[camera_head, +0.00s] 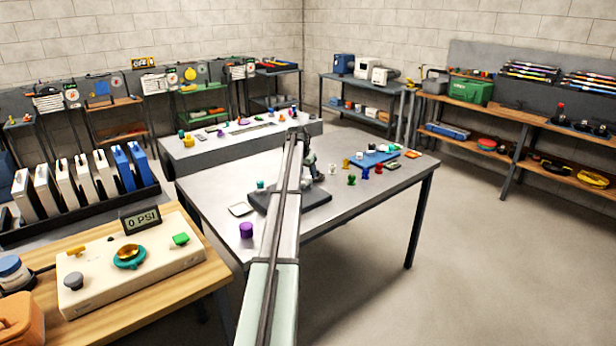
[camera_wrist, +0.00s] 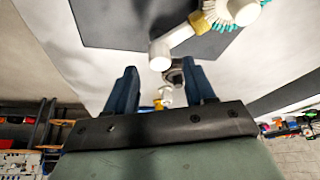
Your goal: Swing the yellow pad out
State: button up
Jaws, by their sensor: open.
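In the wrist view, a yellow pad (camera_wrist: 200,22) sits on a white arm at the top, beside a round white part with teal bristles (camera_wrist: 225,14). The white arm ends in a rounded white post (camera_wrist: 159,53) above a dark base plate (camera_wrist: 115,22). My gripper (camera_wrist: 160,76) is open, its two blue fingers apart and pointing toward this fixture. The post's end shows in line with the gap between the fingers; I cannot tell whether they touch. The yellow pad lies outside the gap, up and to the right. In the head view my arm hides most of the fixture.
The grey table (camera_head: 215,185) holds a purple cylinder (camera_head: 246,230), a small tray (camera_head: 240,209), several coloured knobs and a blue mat (camera_head: 375,159) to the right. A wooden bench with a gauge panel (camera_head: 130,262) stands at the front left. Floor at the right is clear.

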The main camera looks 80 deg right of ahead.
jog(key=shift+x, duration=1.35)
jog(key=shift+c, duration=0.4)
grip_shut()
